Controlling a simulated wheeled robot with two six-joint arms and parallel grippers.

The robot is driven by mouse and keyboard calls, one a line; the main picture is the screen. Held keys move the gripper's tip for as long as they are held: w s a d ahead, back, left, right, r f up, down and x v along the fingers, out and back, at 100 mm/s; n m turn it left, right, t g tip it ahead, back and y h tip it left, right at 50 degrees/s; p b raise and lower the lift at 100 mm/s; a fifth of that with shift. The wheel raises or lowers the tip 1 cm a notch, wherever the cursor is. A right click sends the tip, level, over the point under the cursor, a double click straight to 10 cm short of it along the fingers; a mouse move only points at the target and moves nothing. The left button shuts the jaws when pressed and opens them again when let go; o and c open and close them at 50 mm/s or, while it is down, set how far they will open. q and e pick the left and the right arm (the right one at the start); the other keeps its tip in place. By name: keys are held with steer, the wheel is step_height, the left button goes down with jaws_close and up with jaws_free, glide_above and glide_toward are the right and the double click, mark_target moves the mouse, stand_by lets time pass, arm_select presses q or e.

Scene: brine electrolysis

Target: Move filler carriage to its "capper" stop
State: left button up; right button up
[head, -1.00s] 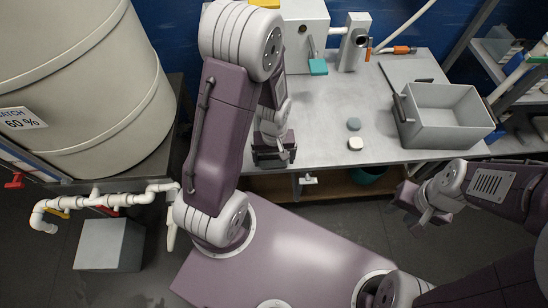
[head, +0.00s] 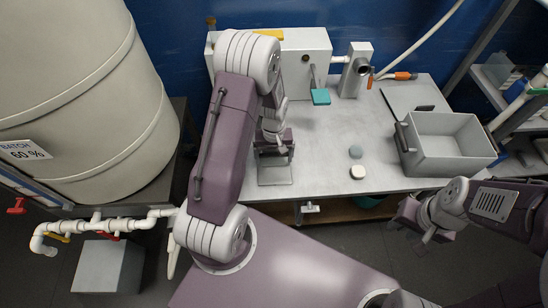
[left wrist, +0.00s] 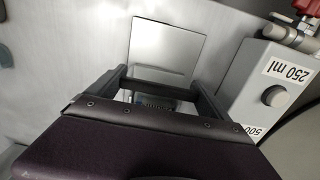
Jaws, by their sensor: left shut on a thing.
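My left gripper (head: 273,150) is over the bench just behind a flat grey plate (head: 275,175) near the bench's front edge. In the left wrist view its fingers (left wrist: 163,84) stand apart, shut on a dark bar (left wrist: 160,77) that spans them. I cannot tell for sure that this bar belongs to the filler carriage. The pale square plate also shows beyond the fingers (left wrist: 165,45). A grey box labelled 250 ml (left wrist: 270,85) stands to the right there. No "capper" label is readable. My right gripper (head: 420,222) hangs in front of the bench; its jaws are unclear.
A white machine housing (head: 306,60) with a teal paddle (head: 320,97) stands at the back of the bench. A grey open bin (head: 450,145) is at right. A large beige tank (head: 80,90) fills the left.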

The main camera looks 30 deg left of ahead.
arm_select(q)
steer(key=o, duration=1.8)
steer(key=shift+r, duration=0.1)
step_height(320, 180, up, 9)
steer(key=shift+f+p, duration=0.1)
steer(key=shift+p, duration=0.35)
